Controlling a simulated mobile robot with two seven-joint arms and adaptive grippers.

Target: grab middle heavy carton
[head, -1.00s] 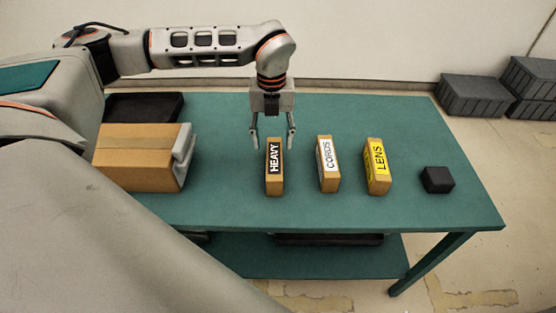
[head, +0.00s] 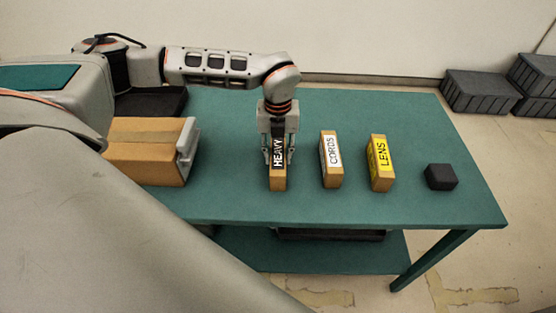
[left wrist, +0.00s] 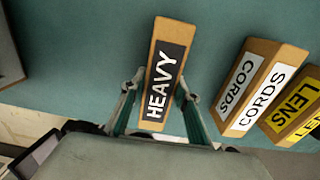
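The HEAVY carton (head: 278,180) is a small upright tan box with a black label, leftmost of three labelled cartons on the green table (head: 235,205). The CORDS carton (head: 331,162) with a white label stands in the middle, and the LENS carton (head: 379,165) with a yellow label is to its right. My left gripper (head: 278,160) is lowered over the HEAVY carton, one finger on each side. In the left wrist view the fingers (left wrist: 158,108) straddle the HEAVY carton (left wrist: 163,75), open, with small gaps visible. My right gripper is not in view.
A larger cardboard box (head: 145,160) with a grey end piece lies at the left of the table. A black block (head: 441,177) sits at the right. Dark crates (head: 480,92) stand on the floor behind. The table's front strip is clear.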

